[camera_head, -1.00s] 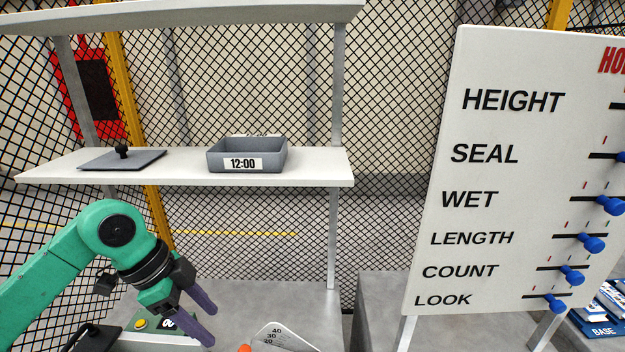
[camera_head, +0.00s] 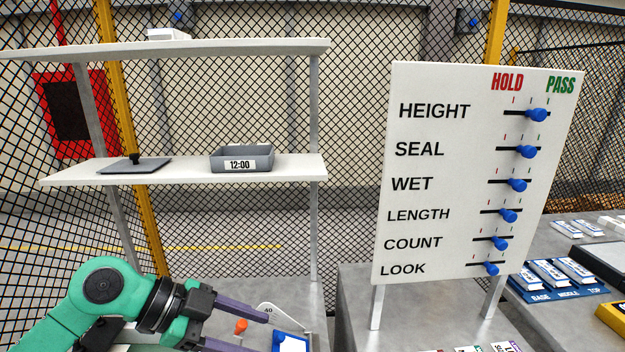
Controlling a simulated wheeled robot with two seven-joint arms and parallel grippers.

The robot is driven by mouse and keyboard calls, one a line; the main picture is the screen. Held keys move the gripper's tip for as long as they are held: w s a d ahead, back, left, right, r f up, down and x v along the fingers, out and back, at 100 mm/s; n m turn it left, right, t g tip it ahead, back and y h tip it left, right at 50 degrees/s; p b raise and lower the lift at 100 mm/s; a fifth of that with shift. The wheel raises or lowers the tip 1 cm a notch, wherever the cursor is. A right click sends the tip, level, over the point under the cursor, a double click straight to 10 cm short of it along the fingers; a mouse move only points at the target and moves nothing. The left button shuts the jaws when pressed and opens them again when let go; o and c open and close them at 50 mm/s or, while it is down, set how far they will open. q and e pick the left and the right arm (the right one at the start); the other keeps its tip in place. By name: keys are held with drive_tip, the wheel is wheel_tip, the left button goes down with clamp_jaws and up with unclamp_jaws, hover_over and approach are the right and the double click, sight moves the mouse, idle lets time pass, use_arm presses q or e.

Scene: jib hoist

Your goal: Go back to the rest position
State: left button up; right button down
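My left gripper (camera_head: 258,328) is at the lower left, its arm coming in from the left edge. My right gripper is not in view. The check board (camera_head: 480,170) stands at the right, with blue sliders for HEIGHT, SEAL, WET, LENGTH, COUNT and LOOK.
A grey 12:00 bin (camera_head: 242,160) and a dark lid with a knob (camera_head: 134,165) sit on the middle shelf (camera_head: 190,174). Blue-based blocks labelled BASE, MIDDLE and TOP (camera_head: 555,280) lie on the right table. A blue-rimmed white item (camera_head: 292,343) is at the bottom centre.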

use_arm(q)
drive_tip(key=d+r+m+t+h, duration=0.1)
drive_tip(key=d+r+h, duration=0.3)
drive_tip(key=d+r, duration=0.1)
drive_tip(key=w+a+r+n+t+h, duration=0.2)
drive_tip(key=w+a+r+n+t, duration=0.35)
drive_tip(key=t, duration=0.75)
drive_tip(key=w+a+f+n+y, duration=0.3)
drive_tip(key=a+f+n+y, duration=1.05)
drive_tip(key=y, duration=0.25)
drive_tip(key=s+f+m+g, duration=0.2)
drive_tip(key=s+f+g, duration=1.1)
drive_tip(key=s+f, duration=0.9)
wheel_tip(320, 180, down, 27)
drive_tip(key=s+g, duration=0.2)
drive_tip(key=s, duration=0.1)
drive_tip(key=s+a+f, duration=0.2)
drive_tip(key=s+f, duration=0.9)
drive_tip(key=s, duration=0.3)
drive_tip(key=shift+s+a+g, duration=0.15)
drive_tip(key=shift+g, duration=0.15)
